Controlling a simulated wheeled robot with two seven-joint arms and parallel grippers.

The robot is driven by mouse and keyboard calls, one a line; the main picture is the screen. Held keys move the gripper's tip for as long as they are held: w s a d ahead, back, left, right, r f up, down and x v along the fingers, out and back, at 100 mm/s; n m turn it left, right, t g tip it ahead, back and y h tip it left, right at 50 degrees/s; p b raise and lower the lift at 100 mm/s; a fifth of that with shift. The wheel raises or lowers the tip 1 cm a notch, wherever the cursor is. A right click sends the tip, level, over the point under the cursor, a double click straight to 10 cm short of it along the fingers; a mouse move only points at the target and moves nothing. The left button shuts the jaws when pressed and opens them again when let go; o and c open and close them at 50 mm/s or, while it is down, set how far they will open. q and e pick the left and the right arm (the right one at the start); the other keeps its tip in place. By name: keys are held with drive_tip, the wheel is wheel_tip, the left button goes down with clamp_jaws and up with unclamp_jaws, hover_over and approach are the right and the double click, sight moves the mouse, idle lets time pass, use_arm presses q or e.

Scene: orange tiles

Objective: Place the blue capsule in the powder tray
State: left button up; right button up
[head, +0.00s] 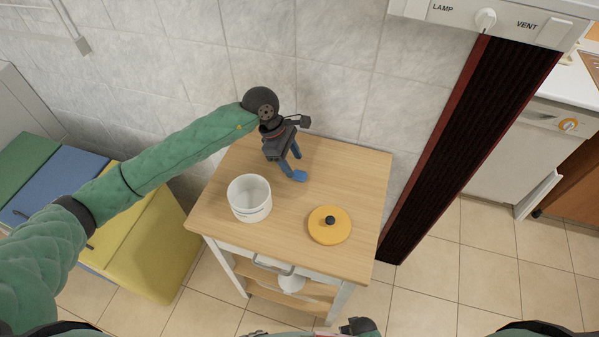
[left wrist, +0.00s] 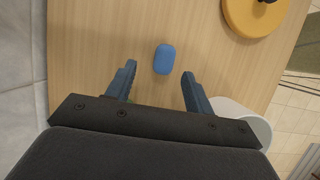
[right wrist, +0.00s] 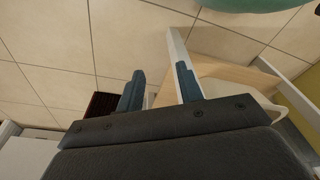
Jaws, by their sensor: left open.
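The blue capsule (left wrist: 164,59) lies on the wooden table top, just beyond and between the fingertips of my left gripper (left wrist: 158,72). In the head view, the capsule (head: 300,176) shows right at the fingertips of my left gripper (head: 294,166), which points down over the table's back part. The left gripper is open and empty. My right gripper (right wrist: 160,72) shows in the right wrist view with its fingers apart and nothing between them, above the tiled floor and a table edge. I cannot pick out the powder tray for certain in any view.
A white pot (head: 249,212) and an orange lid (head: 326,232) with a black knob stand on the wooden table (head: 360,190). A white appliance (head: 491,152) with an orange knob stands at right, beyond a dark red column (head: 455,130). The table's right part is clear.

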sight(299, 173)
use_arm(q)
drive_tip(key=shift+s+d+f+p, duration=0.25)
drive_tip(key=shift+d+f+p, duration=0.05)
drive_tip(key=shift+f+p, duration=0.2)
drive_tip(key=shift+s+d+f+p, duration=0.3)
drive_tip(key=shift+f+p, duration=0.1)
drive_tip(key=shift+f, duration=0.1)
drive_tip(key=shift+d+f, duration=0.2)
drive_tip(key=shift+f, duration=0.5)
use_arm(e)
drive_tip(key=shift+s+d+f, duration=0.35)
drive_tip(key=shift+f, duration=0.45)
drive_tip(key=shift+s+d+f, duration=0.4)
drive_tip(key=shift+f, duration=0.4)
drive_tip(key=shift+s+d+f, duration=0.35)
drive_tip(key=shift+f, duration=0.45)
use_arm(q)
drive_tip(key=shift+c, duration=0.2)
drive_tip(key=c, duration=1)
drive_tip(key=shift+c, duration=0.4)
use_arm(e)
drive_tip(key=shift+w+d, duration=0.1)
